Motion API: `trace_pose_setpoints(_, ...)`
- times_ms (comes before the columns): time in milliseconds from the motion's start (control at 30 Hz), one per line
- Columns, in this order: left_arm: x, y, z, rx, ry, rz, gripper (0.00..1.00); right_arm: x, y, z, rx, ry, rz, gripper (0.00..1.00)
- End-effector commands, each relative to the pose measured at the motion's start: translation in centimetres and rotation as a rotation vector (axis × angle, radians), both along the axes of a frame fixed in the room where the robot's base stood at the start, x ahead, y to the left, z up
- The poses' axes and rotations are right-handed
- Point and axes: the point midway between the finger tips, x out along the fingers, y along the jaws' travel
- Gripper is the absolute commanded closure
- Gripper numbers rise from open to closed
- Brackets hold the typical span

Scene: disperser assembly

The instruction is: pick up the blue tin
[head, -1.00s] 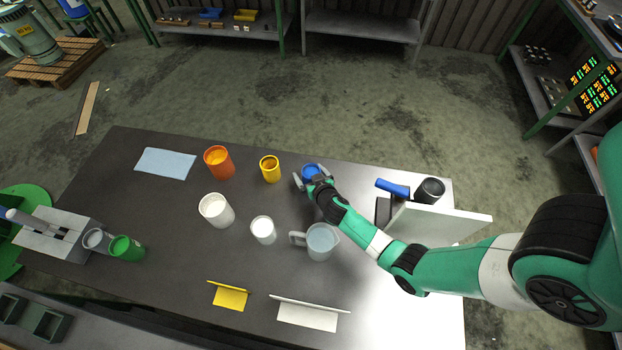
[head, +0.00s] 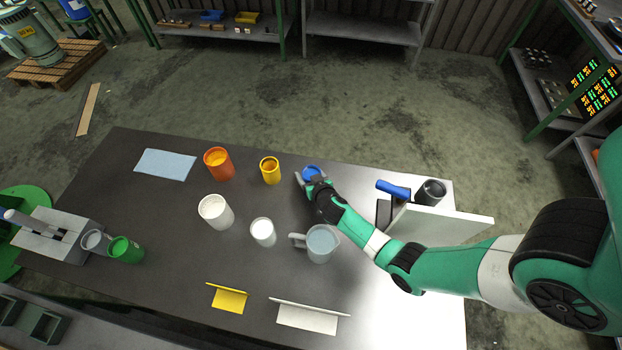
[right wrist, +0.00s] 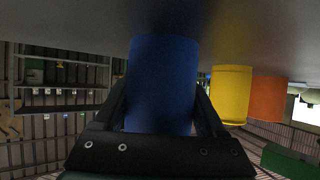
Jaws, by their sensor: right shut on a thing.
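The blue tin (head: 312,171) is upright near the far edge of the dark table, right of the yellow tin. My right gripper (head: 309,179) reaches it from the near right side and is shut on it, with the fingers on either side. In the right wrist view the blue tin (right wrist: 162,75) fills the space between the two fingers, and its base appears to be at the table surface. The gripper partly hides the tin in the head view. My left gripper is not in view.
A yellow tin (head: 270,170) and an orange tin (head: 219,163) stand left of the blue one. White containers (head: 216,212) and a jug (head: 321,244) are nearer. A white panel (head: 440,222), a blue-handled item (head: 393,188) and a dark cup (head: 430,192) lie to the right.

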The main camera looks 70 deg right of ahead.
Motion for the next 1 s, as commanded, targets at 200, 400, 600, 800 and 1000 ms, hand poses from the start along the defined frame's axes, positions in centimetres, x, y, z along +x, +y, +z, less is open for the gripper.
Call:
trace_pose_setpoints(200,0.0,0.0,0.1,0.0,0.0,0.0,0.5,0.0,0.0,0.2,-0.001,-0.001,0.0,1.0)
trace_pose_setpoints(400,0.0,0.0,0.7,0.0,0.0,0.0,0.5,0.0,0.0,1.1,-0.002,-0.001,0.0,1.0)
trace_pose_setpoints(600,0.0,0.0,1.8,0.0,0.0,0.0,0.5,0.1,0.0,2.7,-0.001,-0.003,0.0,1.0)
trace_pose_setpoints(800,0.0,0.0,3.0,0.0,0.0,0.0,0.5,0.0,0.0,4.7,-0.002,-0.002,0.0,1.0)
trace_pose_setpoints(1000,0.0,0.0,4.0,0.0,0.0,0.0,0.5,0.0,0.0,6.7,-0.001,-0.002,0.0,1.0)
